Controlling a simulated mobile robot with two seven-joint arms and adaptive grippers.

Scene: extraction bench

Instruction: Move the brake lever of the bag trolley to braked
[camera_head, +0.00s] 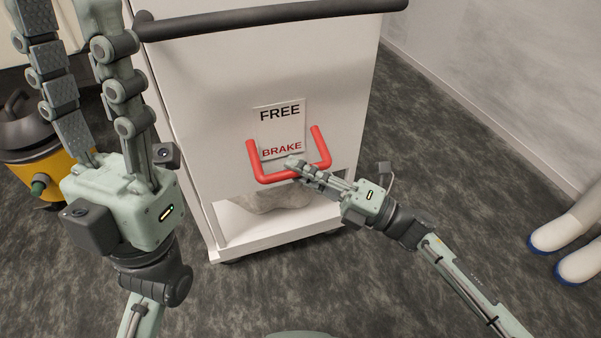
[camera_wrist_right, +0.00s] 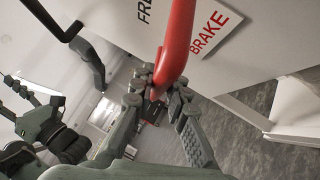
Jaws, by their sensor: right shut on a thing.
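The white bag trolley (camera_head: 205,90) stands in front of me. Its brake lever (camera_head: 322,142) is a red U-shaped bar on the front panel. A label plate (camera_head: 281,130) behind it reads FREE at the top and BRAKE at the bottom. The lever's crossbar shows just below the word BRAKE. My right gripper (camera_head: 290,163) is shut on the crossbar. In the right wrist view, the fingers (camera_wrist_right: 157,82) close around the red lever (camera_wrist_right: 178,45), and their tips partly hide it. My left gripper (camera_head: 68,15) is raised at the left, open, with its fingertips near or beyond the top edge.
A dark push handle (camera_head: 270,17) runs across the trolley's top. A low shelf (camera_head: 280,229) with a greyish bag (camera_head: 265,201) lies below the lever. A yellow and black vacuum (camera_head: 30,150) stands at left. White legs with blue feet (camera_head: 565,245) are at right. Carpet between is clear.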

